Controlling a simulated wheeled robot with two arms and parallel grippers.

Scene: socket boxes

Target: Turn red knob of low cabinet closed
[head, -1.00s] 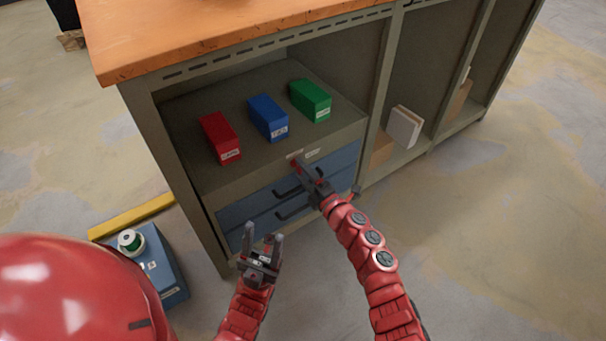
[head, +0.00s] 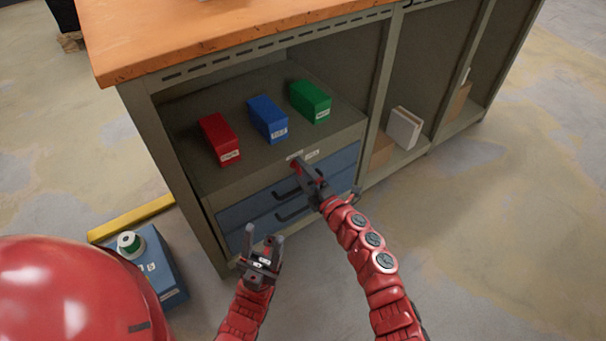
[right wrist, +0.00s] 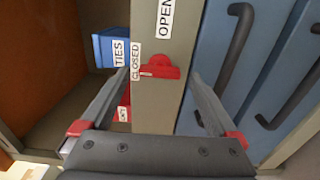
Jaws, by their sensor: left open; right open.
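The low cabinet (head: 240,178) has a strip above its blue drawers with white OPEN (right wrist: 165,18) and CLOSED (right wrist: 136,60) labels. The red knob (right wrist: 160,67) sits on this strip beside the CLOSED label in the right wrist view. In the head view my gripper mostly covers it. My right gripper (head: 306,170) is at the strip, open, with its fingers on either side of the knob in the right wrist view. I cannot tell whether they touch it. My left gripper (head: 262,244) is open and empty, low in front of the drawers.
Red (head: 220,140), blue (head: 268,119) and green (head: 311,101) boxes stand on the shelf above the drawers. Black drawer handles (head: 292,209) stick out below the strip. Floor at right is clear.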

